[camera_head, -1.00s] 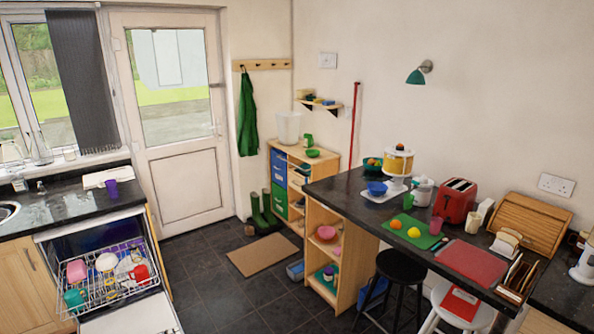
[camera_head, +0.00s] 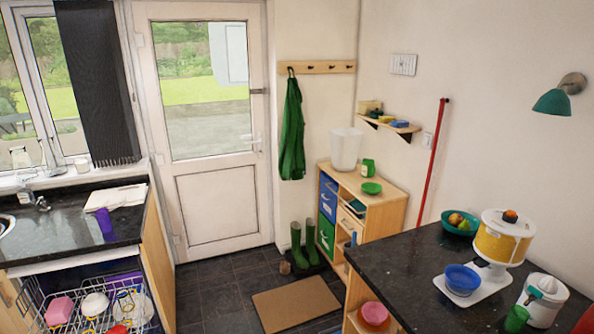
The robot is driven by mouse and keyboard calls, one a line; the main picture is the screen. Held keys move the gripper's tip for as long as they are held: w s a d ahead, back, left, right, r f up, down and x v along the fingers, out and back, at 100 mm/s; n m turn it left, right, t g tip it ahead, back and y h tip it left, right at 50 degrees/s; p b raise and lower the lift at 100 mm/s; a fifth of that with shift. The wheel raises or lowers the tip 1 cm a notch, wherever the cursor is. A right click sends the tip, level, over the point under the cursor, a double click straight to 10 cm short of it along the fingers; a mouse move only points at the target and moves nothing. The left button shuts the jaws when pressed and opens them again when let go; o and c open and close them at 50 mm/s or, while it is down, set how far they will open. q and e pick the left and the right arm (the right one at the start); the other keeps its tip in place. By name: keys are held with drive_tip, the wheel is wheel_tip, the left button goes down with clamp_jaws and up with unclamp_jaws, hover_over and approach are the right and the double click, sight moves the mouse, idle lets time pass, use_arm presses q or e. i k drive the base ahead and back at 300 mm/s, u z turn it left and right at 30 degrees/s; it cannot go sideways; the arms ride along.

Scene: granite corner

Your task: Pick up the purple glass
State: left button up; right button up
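The purple glass (camera_head: 105,222) stands on the dark granite counter (camera_head: 60,226) at the left, near the counter's right end. A white cloth or board (camera_head: 116,197) lies just behind it. Neither of my grippers shows in the head view, so I cannot see whether they are open or shut.
An open dishwasher with a loaded rack (camera_head: 95,306) is below the left counter. A dark counter (camera_head: 400,262) with a yellow appliance (camera_head: 502,238) stands at the right. Tiled floor (camera_head: 222,290) with a brown mat (camera_head: 296,304) lies between, before a white door (camera_head: 215,212).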

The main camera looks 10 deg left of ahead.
sight(102, 215)
drive_tip(key=u, duration=0.45)
drive_tip(key=i, duration=2.05)
drive_tip(key=u, duration=1.75)
drive_tip(key=i, duration=1.1)
drive_tip(key=u, duration=1.35)
drive_tip(key=i, duration=0.25)
drive_tip(key=u, duration=0.1)
